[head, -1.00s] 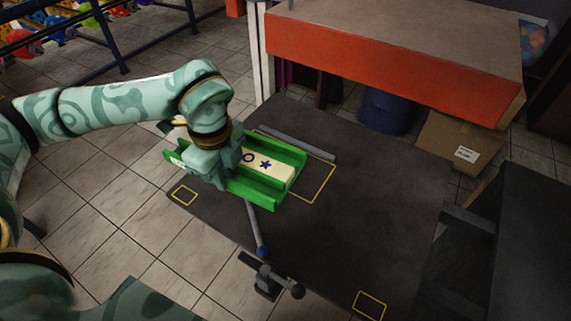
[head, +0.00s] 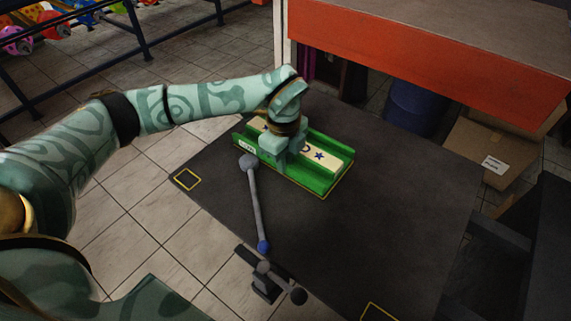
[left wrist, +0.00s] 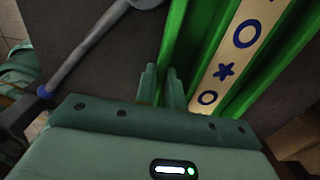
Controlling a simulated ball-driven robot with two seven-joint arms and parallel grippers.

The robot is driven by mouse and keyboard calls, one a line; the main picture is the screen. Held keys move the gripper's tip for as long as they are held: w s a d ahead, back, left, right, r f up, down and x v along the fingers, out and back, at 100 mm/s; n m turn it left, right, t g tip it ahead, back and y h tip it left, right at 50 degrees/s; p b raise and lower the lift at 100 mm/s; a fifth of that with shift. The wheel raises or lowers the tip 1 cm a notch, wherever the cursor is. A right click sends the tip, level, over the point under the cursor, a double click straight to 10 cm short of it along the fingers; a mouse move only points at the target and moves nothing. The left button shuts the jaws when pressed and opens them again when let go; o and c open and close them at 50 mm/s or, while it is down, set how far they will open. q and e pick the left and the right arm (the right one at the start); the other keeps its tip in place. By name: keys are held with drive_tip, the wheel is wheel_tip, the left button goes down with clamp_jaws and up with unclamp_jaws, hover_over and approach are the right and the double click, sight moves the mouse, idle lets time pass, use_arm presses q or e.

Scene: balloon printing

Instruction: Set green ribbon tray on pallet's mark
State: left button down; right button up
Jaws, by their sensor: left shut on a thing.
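The green ribbon tray (head: 315,184) is a long channel with a cream strip printed with blue shapes lying in it. It sits low over the large yellow-outlined mark (head: 345,184) on the dark pallet (head: 400,215); the outline shows along its right end, and the tray covers most of the rest. I cannot tell whether its underside touches the pallet. My left gripper (head: 285,157) is shut on the tray's near side wall. In the left wrist view, the fingers (left wrist: 166,90) pinch the green wall (left wrist: 178,45) beside the strip. My right gripper is not in view.
Smaller yellow squares (head: 187,180) mark the pallet's corners. An orange-fronted table (head: 420,65) stands behind, with a blue barrel (head: 412,108) and a cardboard box (head: 490,150). The pallet's right half is bare.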

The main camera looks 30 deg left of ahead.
use_arm(q)
drive_tip(key=shift+w+f, duration=0.1)
drive_tip(key=shift+f, duration=0.55)
drive_tip(key=shift+r, duration=0.15)
drive_tip(key=c, duration=1.5)
unclamp_jaws()
wheel_tip(320, 180, up, 12)
drive_tip(key=p, duration=0.4)
